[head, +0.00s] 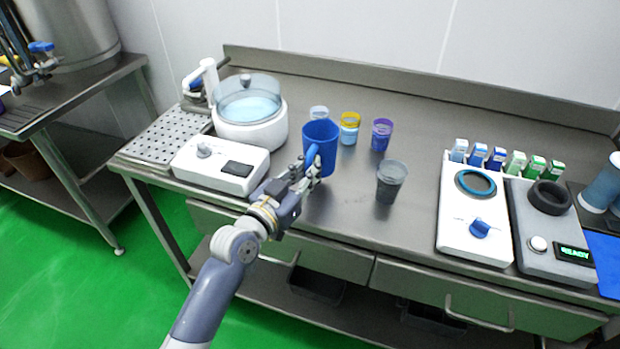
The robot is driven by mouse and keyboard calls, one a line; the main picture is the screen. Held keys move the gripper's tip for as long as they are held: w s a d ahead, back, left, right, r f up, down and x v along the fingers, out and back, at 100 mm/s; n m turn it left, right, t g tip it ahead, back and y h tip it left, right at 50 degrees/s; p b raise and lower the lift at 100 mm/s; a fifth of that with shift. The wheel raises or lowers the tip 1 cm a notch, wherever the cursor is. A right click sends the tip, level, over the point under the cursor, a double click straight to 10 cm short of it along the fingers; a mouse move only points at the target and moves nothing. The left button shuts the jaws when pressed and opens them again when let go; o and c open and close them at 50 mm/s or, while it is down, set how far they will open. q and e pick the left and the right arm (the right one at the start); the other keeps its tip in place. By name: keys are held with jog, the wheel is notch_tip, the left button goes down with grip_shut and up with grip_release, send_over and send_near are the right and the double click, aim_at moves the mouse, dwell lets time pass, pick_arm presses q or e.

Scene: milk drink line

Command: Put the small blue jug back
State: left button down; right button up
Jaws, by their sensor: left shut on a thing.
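The small blue jug (321,143) is near the middle of the steel table, in front of a few small cups. My left gripper (312,168) reaches in from the lower left and is shut on the jug at its near side, where the handle is. The jug looks upright. I cannot tell whether its base touches the table. The gripper fingers hide part of its lower left side. My right gripper is not in view.
A dark grey cup (390,183) stands right of the jug. A clear, a yellow-banded (349,128) and a purple cup (381,134) stand behind. A lidded white vessel (250,122) and white control box (219,164) are left. Devices (475,215) stand right. The table's back middle is clear.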

pick_arm(q)
jog(key=shift+f, duration=1.7)
jog(key=shift+f+b, duration=0.15)
jog(key=shift+b, duration=0.2)
jog(key=c, duration=1.6)
grip_release()
jog(key=shift+s+a, duration=0.15)
jog(key=v, duration=1.1)
jog(key=shift+s+a+b, duration=0.15)
jog(key=shift+s+b, duration=0.15)
jog(key=shift+s, duration=0.05)
